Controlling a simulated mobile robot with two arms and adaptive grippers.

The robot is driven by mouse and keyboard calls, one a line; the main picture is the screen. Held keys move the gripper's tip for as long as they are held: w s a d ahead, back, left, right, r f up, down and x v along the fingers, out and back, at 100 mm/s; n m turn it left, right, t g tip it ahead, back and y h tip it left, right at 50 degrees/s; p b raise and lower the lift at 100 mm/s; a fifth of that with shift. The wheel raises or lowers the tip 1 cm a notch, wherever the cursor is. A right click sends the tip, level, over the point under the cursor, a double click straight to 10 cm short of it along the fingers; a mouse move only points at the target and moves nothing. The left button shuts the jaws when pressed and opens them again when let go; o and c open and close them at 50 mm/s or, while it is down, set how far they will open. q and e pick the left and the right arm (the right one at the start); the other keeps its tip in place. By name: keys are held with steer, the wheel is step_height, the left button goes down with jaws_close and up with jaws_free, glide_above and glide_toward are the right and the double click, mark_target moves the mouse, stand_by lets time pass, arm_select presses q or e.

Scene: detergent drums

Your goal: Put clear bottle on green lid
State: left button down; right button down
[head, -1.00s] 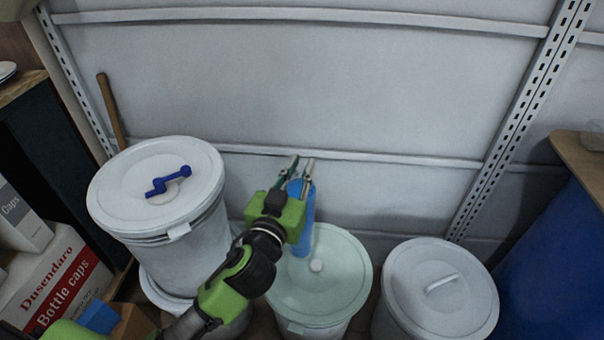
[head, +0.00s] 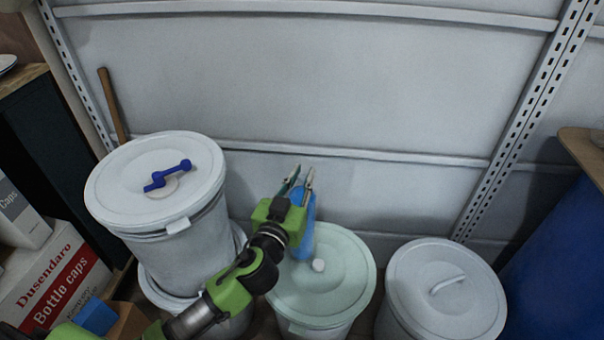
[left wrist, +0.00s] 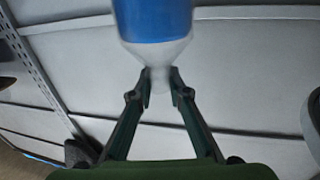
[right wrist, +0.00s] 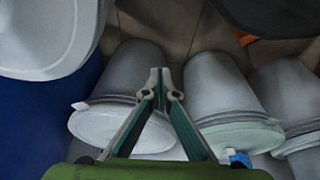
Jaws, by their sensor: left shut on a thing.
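The clear bottle (head: 307,228), with a blue band, is upright at the rear left part of the pale green lid (head: 345,270). My left gripper (head: 303,175) is shut on its neck; the left wrist view shows the narrow clear neck between the fingertips (left wrist: 160,80) and the blue band (left wrist: 153,20) beyond. I cannot tell whether the bottle's base touches the lid. The lid has a small white knob (head: 318,265) just right of the bottle. My right gripper (right wrist: 160,72) appears shut and empty; it is outside the head view.
A white drum (head: 150,205) with a blue handle on its lid stands left, stacked on another. A grey-lidded drum (head: 445,280) stands right of the green lid, with a blue barrel (head: 560,260) beyond. A metal wall (head: 300,80) is close behind. Cartons (head: 55,280) stand left.

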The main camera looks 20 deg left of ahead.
arm_select(q)
steer(key=shift+r, duration=0.25)
arm_select(e)
steer(key=shift+r, duration=0.1)
arm_select(q)
steer(key=c, duration=1.9)
jaws_free()
steer(key=shift+f, duration=0.25)
steer(key=shift+s, duration=0.1)
steer(key=shift+r, duration=0.1)
arm_select(e)
steer(key=shift+r, duration=0.1)
